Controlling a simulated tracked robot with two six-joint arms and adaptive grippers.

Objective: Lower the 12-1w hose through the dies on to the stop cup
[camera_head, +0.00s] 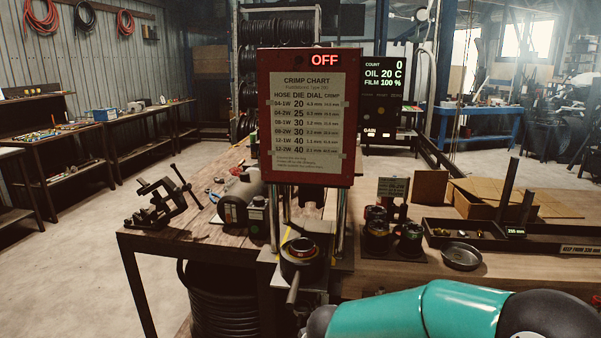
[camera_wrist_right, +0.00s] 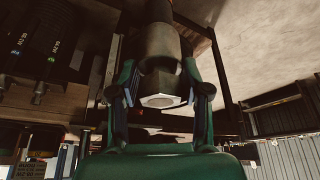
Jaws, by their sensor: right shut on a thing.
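In the right wrist view my right gripper (camera_wrist_right: 160,97) is shut on a hose end. This end has a dark wide sleeve (camera_wrist_right: 160,48) and a pale hex face (camera_wrist_right: 160,101) between the two fingers. The hose's tag is not visible, so I cannot read its name. In the head view the red crimper (camera_head: 306,180) stands at the table's front edge with its display reading OFF. Its ring of dies (camera_head: 302,249) sits low between the posts. The stop cup cannot be made out. My teal right arm (camera_head: 440,312) crosses the lower right; its gripper is out of that view. My left gripper is not in view.
A vise (camera_head: 157,203) stands on the bench left of the crimper. Die stacks (camera_head: 377,232), a round metal dish (camera_head: 461,256) and a dark long tray (camera_head: 470,237) lie to the right. A status screen (camera_head: 384,95) shows count 0. A lever (camera_head: 293,289) sticks out below the dies.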

